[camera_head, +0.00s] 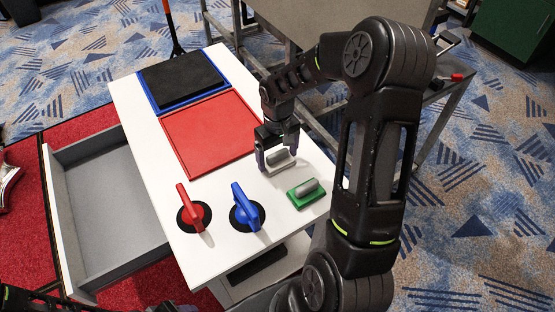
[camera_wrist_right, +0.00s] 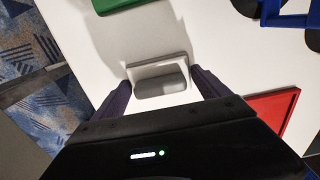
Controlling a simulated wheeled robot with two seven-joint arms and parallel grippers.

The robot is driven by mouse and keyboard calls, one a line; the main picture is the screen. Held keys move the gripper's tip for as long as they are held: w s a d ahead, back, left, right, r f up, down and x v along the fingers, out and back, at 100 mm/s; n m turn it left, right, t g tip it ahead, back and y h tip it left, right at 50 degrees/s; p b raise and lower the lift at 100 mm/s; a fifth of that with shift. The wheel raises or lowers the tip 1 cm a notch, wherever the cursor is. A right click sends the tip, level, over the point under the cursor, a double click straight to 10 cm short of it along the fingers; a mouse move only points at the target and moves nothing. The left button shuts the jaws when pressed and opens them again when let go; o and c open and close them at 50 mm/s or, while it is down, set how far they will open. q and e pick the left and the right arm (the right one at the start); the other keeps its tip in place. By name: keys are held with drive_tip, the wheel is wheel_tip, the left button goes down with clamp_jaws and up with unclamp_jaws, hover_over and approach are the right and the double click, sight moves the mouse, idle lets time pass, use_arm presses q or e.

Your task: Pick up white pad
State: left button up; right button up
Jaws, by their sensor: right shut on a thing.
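The white pad (camera_head: 273,167) is a flat pale block with a grey rounded handle, near the right edge of the white table top. My right gripper (camera_head: 277,156) reaches down over it and is shut on its handle. In the right wrist view the white pad (camera_wrist_right: 158,70) shows between the two purple-grey fingers of my right gripper (camera_wrist_right: 162,92). A shadow lies beside the pad there; I cannot tell whether it is clear of the table. My left gripper is not clearly visible.
A green pad (camera_head: 306,193) with a grey handle lies nearby. A red knob (camera_head: 194,208) and a blue knob (camera_head: 245,208) stand at the front. A red tray (camera_head: 208,135) and a blue-rimmed black tray (camera_head: 183,79) lie behind. An open grey drawer (camera_head: 110,210) extends left.

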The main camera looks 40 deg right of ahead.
sight(278, 153)
drive_tip(key=shift+r, duration=0.1)
wheel_tip(278, 153, up, 10)
drive_tip(key=shift+f+b, duration=0.1)
drive_tip(key=shift+b, duration=0.3)
idle(0.6)
drive_tip(key=o, duration=0.8)
drive_tip(key=c, duration=0.6)
drive_tip(key=shift+c, duration=0.2)
